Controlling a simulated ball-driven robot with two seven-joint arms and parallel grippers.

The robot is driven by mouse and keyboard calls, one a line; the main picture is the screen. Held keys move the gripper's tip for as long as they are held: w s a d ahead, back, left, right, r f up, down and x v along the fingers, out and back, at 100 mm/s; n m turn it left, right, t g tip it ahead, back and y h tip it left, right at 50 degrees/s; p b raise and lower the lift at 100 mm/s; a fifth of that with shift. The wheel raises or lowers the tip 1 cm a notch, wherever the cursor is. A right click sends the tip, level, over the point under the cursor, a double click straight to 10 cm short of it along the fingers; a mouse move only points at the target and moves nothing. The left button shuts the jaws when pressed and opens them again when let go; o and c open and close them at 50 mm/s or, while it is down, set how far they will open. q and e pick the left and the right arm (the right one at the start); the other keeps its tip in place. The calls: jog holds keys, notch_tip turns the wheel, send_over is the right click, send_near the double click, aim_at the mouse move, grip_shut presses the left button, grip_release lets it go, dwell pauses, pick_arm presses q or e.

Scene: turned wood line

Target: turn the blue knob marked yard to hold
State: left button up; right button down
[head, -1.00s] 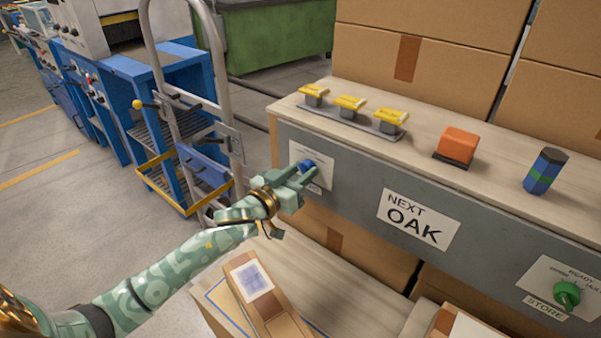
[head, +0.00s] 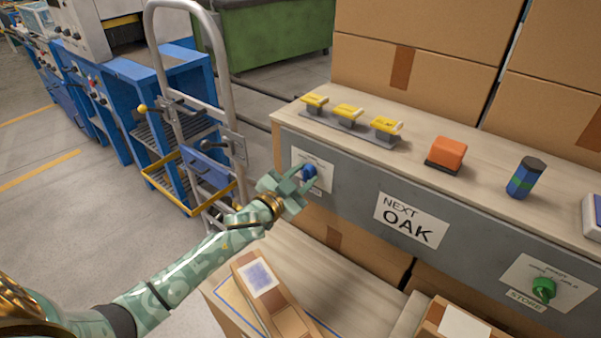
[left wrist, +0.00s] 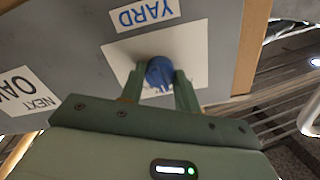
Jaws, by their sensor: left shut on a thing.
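The blue knob (head: 308,171) sits on a white plate (head: 322,168) at the left end of the grey panel. In the left wrist view the blue knob (left wrist: 160,73) is between the two green fingers of my left gripper (left wrist: 160,84), which is shut on it. A label reading YARD (left wrist: 146,13) shows beside the plate, upside down in that view. In the head view my left gripper (head: 301,177) reaches the knob from the lower left. The plate's position marks are too small or hidden to read. My right gripper is not in view.
A green knob (head: 543,289) marked STORE is at the panel's right. A NEXT OAK sign (head: 411,220) is between. Yellow switches (head: 347,115), an orange block (head: 446,155) and a blue cylinder (head: 525,177) stand on top. Cartons (head: 270,292) lie below; a hand truck (head: 217,85) stands left.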

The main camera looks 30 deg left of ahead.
pick_arm(q)
jog(key=m+p, duration=0.1)
jog(key=m, duration=0.1)
jog(key=shift+m, duration=0.4)
jog(key=m, duration=0.2)
jog(key=shift+m+p, duration=0.3)
jog(key=shift+m, duration=0.1)
jog(key=m, duration=0.5)
jog(key=shift+f+m, duration=0.1)
jog(key=shift+m, duration=0.2)
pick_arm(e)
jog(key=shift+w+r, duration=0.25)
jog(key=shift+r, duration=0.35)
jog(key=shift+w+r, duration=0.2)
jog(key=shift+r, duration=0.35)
pick_arm(q)
jog(key=o, duration=1)
jog(key=shift+s+p, duration=0.15)
jog(key=shift+p, duration=0.15)
